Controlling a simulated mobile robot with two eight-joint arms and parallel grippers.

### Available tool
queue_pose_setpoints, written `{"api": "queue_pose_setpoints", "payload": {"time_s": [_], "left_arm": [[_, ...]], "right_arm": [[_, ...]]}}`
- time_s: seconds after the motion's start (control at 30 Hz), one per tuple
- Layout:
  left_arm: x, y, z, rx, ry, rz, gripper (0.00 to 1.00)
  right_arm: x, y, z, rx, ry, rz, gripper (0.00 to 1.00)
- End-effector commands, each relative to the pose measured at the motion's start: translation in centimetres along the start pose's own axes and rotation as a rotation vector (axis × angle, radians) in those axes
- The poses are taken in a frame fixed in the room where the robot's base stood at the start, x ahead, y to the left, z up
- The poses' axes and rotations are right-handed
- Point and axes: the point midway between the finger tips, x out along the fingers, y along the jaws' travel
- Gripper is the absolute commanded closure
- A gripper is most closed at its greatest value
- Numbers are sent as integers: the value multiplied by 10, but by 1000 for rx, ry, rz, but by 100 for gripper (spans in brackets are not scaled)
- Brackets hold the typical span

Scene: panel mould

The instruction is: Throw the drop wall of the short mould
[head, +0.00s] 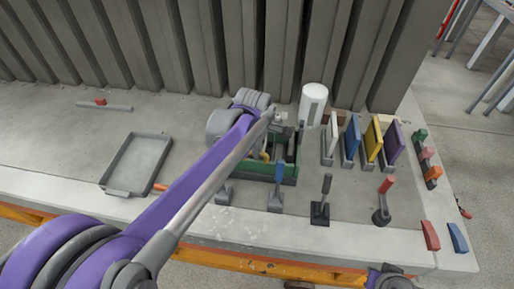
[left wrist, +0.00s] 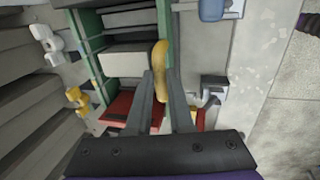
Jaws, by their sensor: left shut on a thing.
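The green-walled mould (head: 288,172) stands on the grey bench, partly hidden behind my left arm. It also shows in the left wrist view (left wrist: 92,45), with grey blocks and dark red parts inside its walls. A yellow handle (left wrist: 160,60) stands between the fingers of my left gripper (left wrist: 163,90), which is shut on it. In the head view only a bit of yellow (head: 265,156) shows beside my arm, and the fingertips are hidden there. How far the handle is tilted I cannot tell.
Coloured upright panels (head: 372,140) and a white cylinder (head: 313,104) stand right and behind. A shallow grey tray (head: 137,163) lies left. Tall grey ribbed panels close the back.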

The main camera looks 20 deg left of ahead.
Motion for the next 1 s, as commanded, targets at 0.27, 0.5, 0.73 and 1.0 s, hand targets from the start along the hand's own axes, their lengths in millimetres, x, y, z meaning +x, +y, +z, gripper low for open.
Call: {"api": "queue_pose_setpoints", "payload": {"time_s": [0.27,0.5,0.73,1.0], "left_arm": [[-2,-24,0,3,0,171,100],[-1,-47,1,4,0,352,100],[3,-62,0,2,1,461,100],[6,-71,0,0,2,457,100]], "right_arm": [[1,0,1,0,-1,0,100],[3,0,3,0,-2,0,100],[3,0,3,0,-3,0,100],[3,0,3,0,-3,0,100]]}}
